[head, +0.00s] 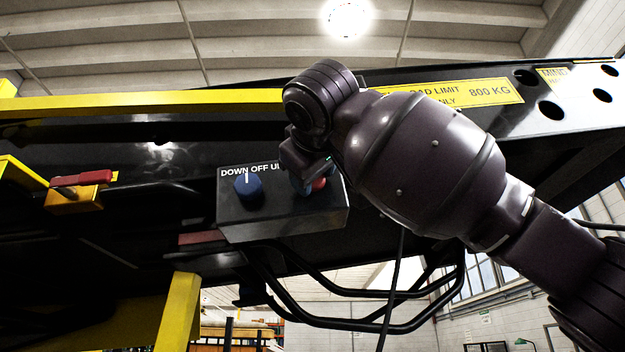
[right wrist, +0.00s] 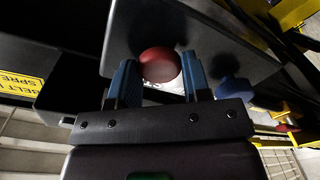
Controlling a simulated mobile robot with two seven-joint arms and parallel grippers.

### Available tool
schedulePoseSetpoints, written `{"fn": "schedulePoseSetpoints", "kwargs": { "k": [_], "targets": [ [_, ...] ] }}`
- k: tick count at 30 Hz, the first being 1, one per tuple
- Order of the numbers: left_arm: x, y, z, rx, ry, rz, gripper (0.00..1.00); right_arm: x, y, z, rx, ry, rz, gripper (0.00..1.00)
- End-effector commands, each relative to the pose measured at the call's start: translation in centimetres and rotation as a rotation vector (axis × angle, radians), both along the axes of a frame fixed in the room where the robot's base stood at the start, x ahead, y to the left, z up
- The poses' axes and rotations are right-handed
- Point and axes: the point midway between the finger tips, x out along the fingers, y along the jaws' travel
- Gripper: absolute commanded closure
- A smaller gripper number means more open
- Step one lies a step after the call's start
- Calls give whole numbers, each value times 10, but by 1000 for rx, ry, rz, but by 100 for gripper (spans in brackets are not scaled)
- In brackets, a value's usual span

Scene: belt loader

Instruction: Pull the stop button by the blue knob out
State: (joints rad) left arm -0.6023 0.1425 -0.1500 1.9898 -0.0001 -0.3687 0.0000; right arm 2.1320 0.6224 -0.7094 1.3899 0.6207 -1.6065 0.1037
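The control box (head: 270,222) hangs on the dark loader frame and reads "DOWN OFF UP". The blue knob (head: 248,186) is on its left part. The red stop button (head: 319,184) is to the right of the knob, partly hidden by my right gripper (head: 303,180). In the right wrist view the round red stop button (right wrist: 159,64) sits between the two blue fingers of my right gripper (right wrist: 160,68), which appear to touch it on both sides. The blue knob (right wrist: 234,90) is outside the right finger, clear of it. My left gripper is not in view.
Black bent tubes (head: 350,322) run below the box. A yellow rail (head: 150,103) runs above, and a yellow post (head: 178,312) stands below left. There is open space before the box's left part.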

Motion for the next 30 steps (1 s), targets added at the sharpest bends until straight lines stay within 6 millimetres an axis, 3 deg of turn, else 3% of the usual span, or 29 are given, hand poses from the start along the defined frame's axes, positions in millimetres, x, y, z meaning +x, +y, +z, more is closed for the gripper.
{"fn": "schedulePoseSetpoints", "kwargs": {
  "k": [1,7,22,23,27,30],
  "targets": [
    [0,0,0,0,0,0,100,0,0,0,0,0,0,70],
    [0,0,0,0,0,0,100,0,0,0,-1,1,1,99],
    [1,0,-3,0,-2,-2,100,-11,2,-1,-2,1,4,99],
    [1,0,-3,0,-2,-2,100,-11,2,-1,-2,1,4,55],
    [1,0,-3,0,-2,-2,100,-10,1,0,-2,0,3,33],
    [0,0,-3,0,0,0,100,-10,1,0,-1,0,1,31]
  ]
}}
